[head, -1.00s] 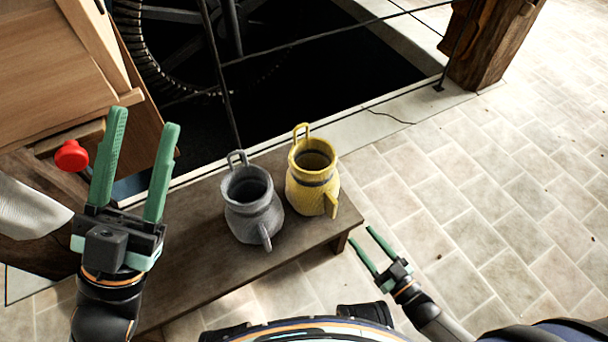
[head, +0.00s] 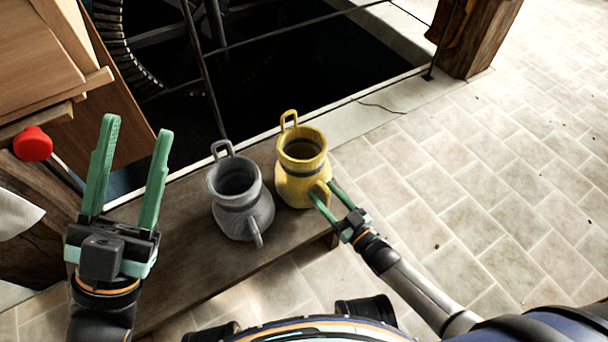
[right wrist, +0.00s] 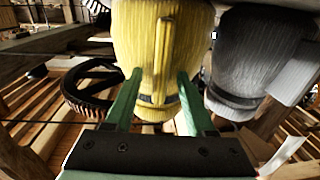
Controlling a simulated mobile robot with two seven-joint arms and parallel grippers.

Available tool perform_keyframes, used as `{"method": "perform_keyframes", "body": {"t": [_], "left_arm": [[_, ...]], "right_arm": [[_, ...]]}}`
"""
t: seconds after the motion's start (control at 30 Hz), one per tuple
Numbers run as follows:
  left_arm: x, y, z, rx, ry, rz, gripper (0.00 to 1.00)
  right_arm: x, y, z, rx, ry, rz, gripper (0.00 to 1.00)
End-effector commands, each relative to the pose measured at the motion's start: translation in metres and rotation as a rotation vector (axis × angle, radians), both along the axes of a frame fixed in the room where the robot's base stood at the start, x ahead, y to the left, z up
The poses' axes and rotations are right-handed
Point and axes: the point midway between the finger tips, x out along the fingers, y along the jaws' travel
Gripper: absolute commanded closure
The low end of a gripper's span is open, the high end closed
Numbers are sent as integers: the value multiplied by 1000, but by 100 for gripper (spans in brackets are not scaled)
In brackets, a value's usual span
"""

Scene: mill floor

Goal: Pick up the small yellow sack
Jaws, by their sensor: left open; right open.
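The small yellow sack (head: 301,173) stands upright and open-topped at the right end of a dark wooden bench, with a loop at its back and a handle-like tab at its front. My right gripper (head: 325,192) is open at its front, with the fingers to either side of the tab. In the right wrist view the yellow sack (right wrist: 150,50) fills the middle, between the two green fingers (right wrist: 157,98); whether they touch it I cannot tell. My left gripper (head: 136,140) is open and empty, above the left part of the bench.
A similar grey sack (head: 240,200) stands just left of the yellow one, also in the right wrist view (right wrist: 240,60). The bench (head: 185,255) bears both. Behind it is a dark railed pit (head: 300,80) with a wheel. A red knob (head: 33,143) is at left. Tiled floor at right is clear.

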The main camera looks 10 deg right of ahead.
Motion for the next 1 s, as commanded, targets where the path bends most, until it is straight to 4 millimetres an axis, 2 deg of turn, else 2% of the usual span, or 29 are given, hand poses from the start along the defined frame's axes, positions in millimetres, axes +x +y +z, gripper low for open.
{"method": "perform_keyframes", "body": {"t": [0.23,0.73,1.0], "left_arm": [[0,0,0,-1,2,-1,50],[0,0,0,-3,4,-1,50],[0,0,-1,-2,3,-1,50]], "right_arm": [[2,1,0,-1,2,0,45],[1,1,0,0,1,0,100],[1,1,0,0,1,0,100]]}}
